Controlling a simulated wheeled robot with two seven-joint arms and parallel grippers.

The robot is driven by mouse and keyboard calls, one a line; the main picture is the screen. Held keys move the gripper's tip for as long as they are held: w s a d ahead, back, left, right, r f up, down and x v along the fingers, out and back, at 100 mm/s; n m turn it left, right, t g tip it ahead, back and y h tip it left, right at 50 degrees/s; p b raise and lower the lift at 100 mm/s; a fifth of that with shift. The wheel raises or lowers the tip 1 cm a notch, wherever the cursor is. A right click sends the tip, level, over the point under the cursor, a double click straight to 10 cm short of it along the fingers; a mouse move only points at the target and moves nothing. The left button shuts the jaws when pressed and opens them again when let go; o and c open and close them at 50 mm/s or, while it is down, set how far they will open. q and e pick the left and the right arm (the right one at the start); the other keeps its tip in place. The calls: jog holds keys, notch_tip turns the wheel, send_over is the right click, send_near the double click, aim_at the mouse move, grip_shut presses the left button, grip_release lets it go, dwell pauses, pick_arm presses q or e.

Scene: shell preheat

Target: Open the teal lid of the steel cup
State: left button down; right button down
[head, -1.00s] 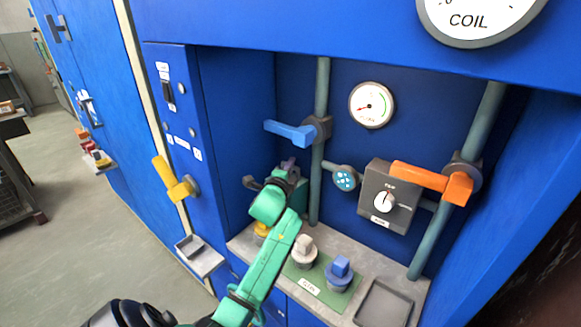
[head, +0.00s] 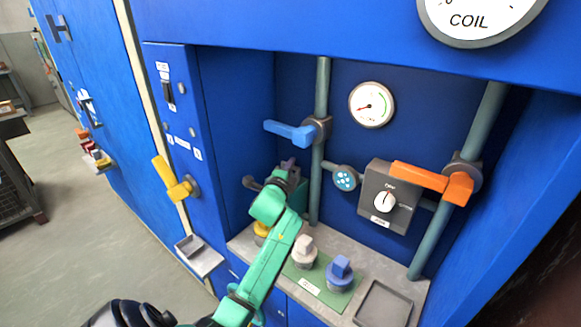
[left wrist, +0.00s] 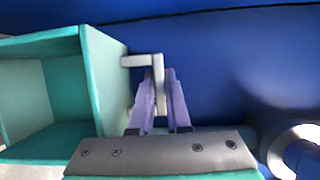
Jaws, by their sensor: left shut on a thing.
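A teal, hollow, box-shaped thing (left wrist: 105,75) fills the left of the left wrist view, its inside showing. I take it for the lid. A light grey bent handle (left wrist: 140,61) sticks out from its right side. My left gripper (left wrist: 158,88) has its purple fingers shut on this handle. In the head view the teal thing (head: 297,187) stands at the back left of the recess, and my left gripper (head: 288,164) is at its top, partly hidden by my green arm. I cannot make out the steel cup. My right gripper is not in view.
A blue lever (head: 290,132) on a pipe is above my gripper. An orange lever (head: 432,180) and a grey dial box (head: 387,198) are to the right. A green mat (head: 320,290) with knobbed pieces and a grey tray (head: 384,305) occupy the shelf.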

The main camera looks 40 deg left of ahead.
pick_arm(q)
jog(key=shift+f, duration=0.15)
jog(key=s+t+b, duration=0.1)
jog(key=s+b, duration=0.1)
jog(key=b, duration=0.1)
jog(key=shift+s+f+n+y+b, duration=0.1)
jog(key=shift+s+n+y+b, duration=0.15)
jog(key=shift+n+y+b, duration=0.1)
jog(key=shift+s+d+r+t, duration=0.1)
jog(key=shift+s+r+t, duration=0.2)
jog(key=shift+t, duration=0.1)
jog(key=shift+r, duration=0.2)
jog(key=c, duration=0.9)
grip_release()
jog(key=b+v, duration=0.1)
jog(key=v, duration=1.3)
jog(key=shift+s+d, duration=0.1)
jog(key=shift+s, duration=0.1)
